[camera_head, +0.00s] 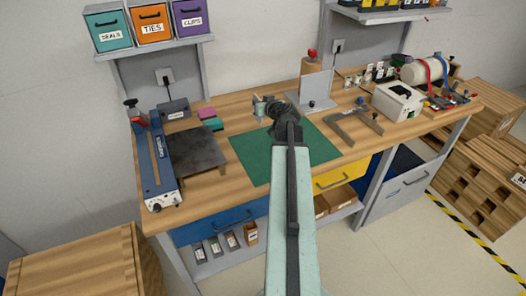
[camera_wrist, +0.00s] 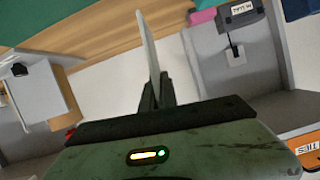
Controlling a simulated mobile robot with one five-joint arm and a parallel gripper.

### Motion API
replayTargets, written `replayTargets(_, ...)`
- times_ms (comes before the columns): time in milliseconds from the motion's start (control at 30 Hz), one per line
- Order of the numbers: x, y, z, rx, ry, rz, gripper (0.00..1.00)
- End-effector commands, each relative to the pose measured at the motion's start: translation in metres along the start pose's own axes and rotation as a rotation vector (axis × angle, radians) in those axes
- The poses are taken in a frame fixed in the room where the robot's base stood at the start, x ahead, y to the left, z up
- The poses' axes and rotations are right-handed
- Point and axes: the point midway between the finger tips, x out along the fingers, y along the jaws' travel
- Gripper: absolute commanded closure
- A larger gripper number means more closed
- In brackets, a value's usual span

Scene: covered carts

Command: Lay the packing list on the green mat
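A thin pale sheet, which I take to be the packing list (camera_wrist: 149,45), stands out between the dark fingers of my gripper (camera_wrist: 153,88) in the wrist view. It is seen edge-on, so no print shows. The fingers are shut on it. The green mat (camera_head: 255,155) lies flat and bare on the workbench in the head view, partly covered by my arm. In the wrist view the mat (camera_wrist: 25,18) is at the upper left, apart from the sheet. In the head view my wrist is above the mat's back part and hides the fingers.
A pale grey upright panel (camera_head: 317,90) stands behind the mat, before a wooden block (camera_head: 312,66). A dark plate (camera_head: 190,150) and blue sealer (camera_head: 156,165) are left. A grey clamp frame (camera_head: 355,128) is right. Shelf bins (camera_head: 150,25) hang above.

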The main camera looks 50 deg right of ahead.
Motion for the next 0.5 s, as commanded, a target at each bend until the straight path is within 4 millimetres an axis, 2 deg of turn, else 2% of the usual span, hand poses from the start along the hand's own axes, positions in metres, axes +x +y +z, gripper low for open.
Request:
replayTargets(67, -0.005, 0.002, 0.015, 0.146, -0.067, -0.037, 1.0)
replayTargets(200, -0.022, 0.003, 0.044, 0.547, -0.236, -0.12, 1.0)
replayTargets(300, -0.039, 0.001, 0.056, 0.829, -0.349, -0.171, 1.0)
replayTargets(400, -0.06, -0.003, 0.061, 1.04, -0.433, -0.204, 1.0)
replayTargets(500, -0.075, -0.005, 0.064, 1.159, -0.479, -0.223, 1.0)
